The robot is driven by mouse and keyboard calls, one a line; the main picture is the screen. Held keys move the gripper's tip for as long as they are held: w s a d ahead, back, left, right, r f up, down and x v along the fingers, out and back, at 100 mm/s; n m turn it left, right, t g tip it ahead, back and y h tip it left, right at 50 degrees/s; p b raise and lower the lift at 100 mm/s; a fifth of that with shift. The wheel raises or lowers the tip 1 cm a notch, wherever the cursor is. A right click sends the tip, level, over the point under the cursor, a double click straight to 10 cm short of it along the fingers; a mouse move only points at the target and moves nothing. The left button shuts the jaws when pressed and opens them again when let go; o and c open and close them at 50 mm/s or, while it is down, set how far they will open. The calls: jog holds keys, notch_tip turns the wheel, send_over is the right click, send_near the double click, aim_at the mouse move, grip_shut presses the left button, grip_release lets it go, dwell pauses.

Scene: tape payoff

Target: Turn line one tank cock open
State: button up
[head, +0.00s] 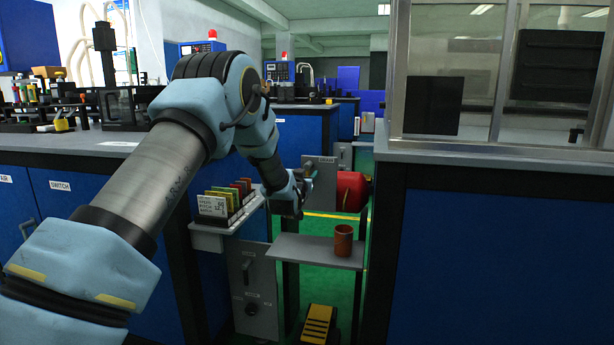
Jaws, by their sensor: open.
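My gripper (297,203) is at the end of my arm in the middle of the head view, in front of a small grey panel (326,161) with a label that seems to read DRAIN. It is open, small in the picture and partly hidden by my wrist. A small brass-coloured fitting (309,169) shows at the panel's left, just above my gripper. It may be a cock, but I cannot tell its handle position or whether my gripper touches it. No label naming line one or a tank is readable.
A shelf (300,250) below my gripper holds a brown cup (343,240). A rack of coloured cards (229,200) stands left of it, above a grey lever panel (253,290). A red container (351,191) is behind. A blue cabinet (490,270) closes the right.

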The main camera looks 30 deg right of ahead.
grip_shut()
dwell(1.3)
